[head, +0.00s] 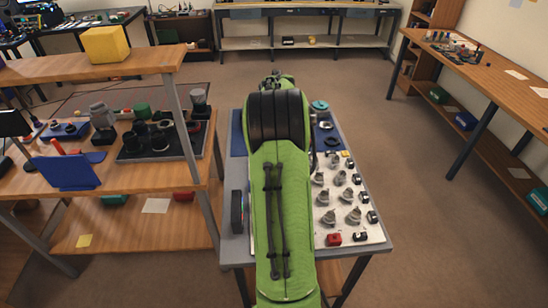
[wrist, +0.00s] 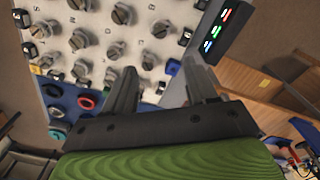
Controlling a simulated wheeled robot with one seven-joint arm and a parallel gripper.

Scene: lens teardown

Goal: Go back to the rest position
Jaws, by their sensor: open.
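My gripper (wrist: 164,90) is open and empty in the wrist view, its two dark fingers apart. It hangs above the white panel (wrist: 60,50) with rows of grey knobs, which lies beyond the fingers. In the head view my green arm reaches out over the small grey table (head: 375,249) and hides the gripper.
A wooden bench (head: 135,177) with lens parts, a dark tray and a blue stand is on the left. A yellow box (head: 105,45) sits on its upper shelf. Another wooden bench (head: 480,75) stands on the right. Floor (head: 420,190) is clear between the table and right bench.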

